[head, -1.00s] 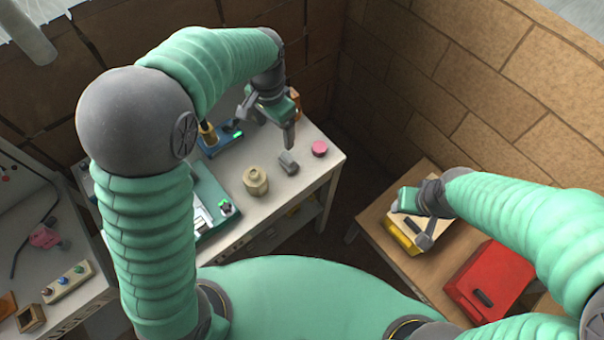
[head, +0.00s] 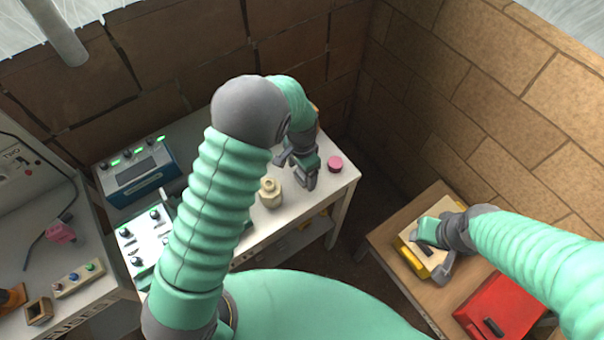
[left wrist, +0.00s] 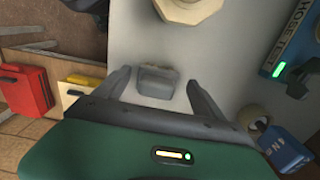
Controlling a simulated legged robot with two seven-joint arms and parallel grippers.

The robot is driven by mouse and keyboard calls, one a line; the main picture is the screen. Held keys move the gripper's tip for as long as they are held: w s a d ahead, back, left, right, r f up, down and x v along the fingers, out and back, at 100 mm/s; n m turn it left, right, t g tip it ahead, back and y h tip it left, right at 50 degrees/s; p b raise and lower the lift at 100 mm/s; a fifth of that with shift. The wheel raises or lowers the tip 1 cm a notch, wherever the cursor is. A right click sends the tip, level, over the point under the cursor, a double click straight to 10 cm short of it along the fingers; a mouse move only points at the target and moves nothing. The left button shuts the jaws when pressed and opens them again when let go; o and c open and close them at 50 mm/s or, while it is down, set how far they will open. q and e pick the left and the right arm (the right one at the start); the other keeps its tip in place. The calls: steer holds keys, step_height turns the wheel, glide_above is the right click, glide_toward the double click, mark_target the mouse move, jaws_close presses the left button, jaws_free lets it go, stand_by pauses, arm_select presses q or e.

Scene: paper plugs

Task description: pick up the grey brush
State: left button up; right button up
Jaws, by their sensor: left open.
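The grey brush shows in the left wrist view as a small grey block (left wrist: 157,82) on the pale table top. It lies between the two fingers of my left gripper (left wrist: 161,88), with space on both sides. The left gripper is open and empty. In the head view this gripper (head: 300,172) is low over the table, and the brush is hard to tell apart from its grey fingers. My right gripper (head: 436,250) is over a yellow-edged box at the right; whether it is open or shut is unclear.
A cream bottle-like piece (head: 270,193) stands left of the left gripper, and a pink round piece (head: 335,164) to its right. A blue device (head: 138,172) sits at the back left. A red box (head: 500,306) is on the wooden table (head: 385,240) at right.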

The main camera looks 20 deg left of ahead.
arm_select(q)
steer(key=shift+d+f, duration=0.15)
steer(key=shift+f, duration=0.45)
steer(key=shift+w+d+f, duration=0.1)
steer(key=shift+d+f, duration=0.05)
steer(key=shift+d, duration=0.15)
steer(key=shift+c, duration=0.3)
steer(key=shift+a, duration=0.2)
steer(key=c, duration=1.4)
arm_select(e)
steer(key=shift+d, duration=0.3)
arm_select(q)
steer(key=shift+c, duration=0.2)
